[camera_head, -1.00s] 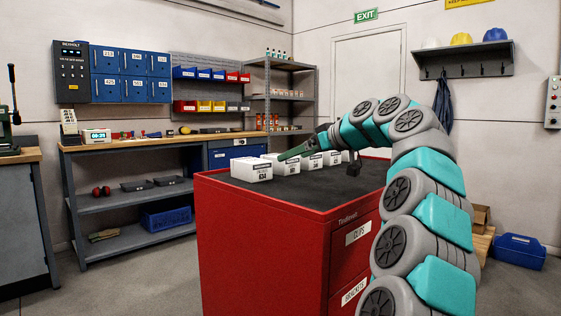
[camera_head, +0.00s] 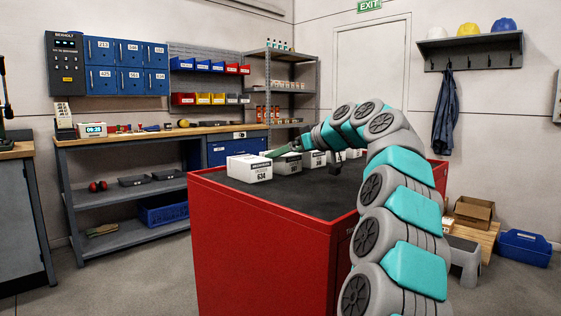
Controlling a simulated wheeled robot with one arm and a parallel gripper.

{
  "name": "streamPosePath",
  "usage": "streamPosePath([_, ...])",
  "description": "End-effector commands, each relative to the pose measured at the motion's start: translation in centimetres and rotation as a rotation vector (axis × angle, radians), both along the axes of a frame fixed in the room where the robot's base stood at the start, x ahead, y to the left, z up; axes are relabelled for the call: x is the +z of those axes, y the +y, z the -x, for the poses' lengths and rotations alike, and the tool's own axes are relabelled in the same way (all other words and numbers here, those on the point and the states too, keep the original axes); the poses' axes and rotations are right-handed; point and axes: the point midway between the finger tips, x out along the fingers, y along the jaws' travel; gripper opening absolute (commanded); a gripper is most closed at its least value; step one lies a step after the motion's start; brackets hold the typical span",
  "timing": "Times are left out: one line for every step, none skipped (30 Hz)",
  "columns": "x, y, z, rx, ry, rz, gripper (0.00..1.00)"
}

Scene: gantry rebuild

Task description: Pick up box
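Several white boxes with black-printed labels stand in a row on the dark top of a red cabinet (camera_head: 262,255). The nearest box (camera_head: 249,169), at the left, has a label that seems to read 634. A second box (camera_head: 288,166) and a third box (camera_head: 315,159) stand behind it to the right, with more partly hidden by my arm. My gripper (camera_head: 270,153), dark green, points left over the row, just behind the top of the nearest box. I cannot tell whether it touches a box. Its fingers are too small to show if they are open or shut.
A workbench (camera_head: 140,137) with shelves stands behind on the left, and a metal shelf unit (camera_head: 290,88) stands at the back. The front cabinet top is clear.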

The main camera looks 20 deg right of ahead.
Motion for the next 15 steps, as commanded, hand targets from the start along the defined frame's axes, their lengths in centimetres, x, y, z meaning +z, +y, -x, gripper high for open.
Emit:
streamPosePath([-0.3,0.3,-0.8,0.001,0.002,0.0,1.0])
streamPosePath([-0.5,0.4,-1.1,0.001,0.002,0.0,1.0])
streamPosePath([-0.7,0.6,-1.5,0.001,0.003,0.0,1.0])
streamPosePath([-0.8,0.6,-1.7,0.001,0.003,0.0,1.0])
streamPosePath([-0.9,0.7,-1.8,0.001,0.003,0.0,1.0])
streamPosePath([-1.0,0.7,-1.9,0.001,0.003,0.0,1.0])
streamPosePath([-1.0,0.7,-1.9,0.001,0.002,0.0,1.0])
streamPosePath([-1.0,0.7,-1.9,0.001,0.002,0.0,1.0])
streamPosePath([-0.9,0.7,-1.9,0.0,0.002,0.0,1.0])
streamPosePath([-0.9,0.7,-1.9,0.0,0.001,-0.001,1.0])
streamPosePath([-0.9,0.7,-1.9,0.001,0.002,0.0,1.0])
streamPosePath([-0.9,0.7,-1.9,0.001,0.001,-0.001,0.97])
streamPosePath([-0.9,0.7,-1.9,0.0,0.001,-0.001,0.93])
streamPosePath([-0.9,0.7,-1.9,0.001,0.001,-0.001,0.9])
streamPosePath([-0.9,0.7,-1.9,0.001,0.001,-0.001,0.85])
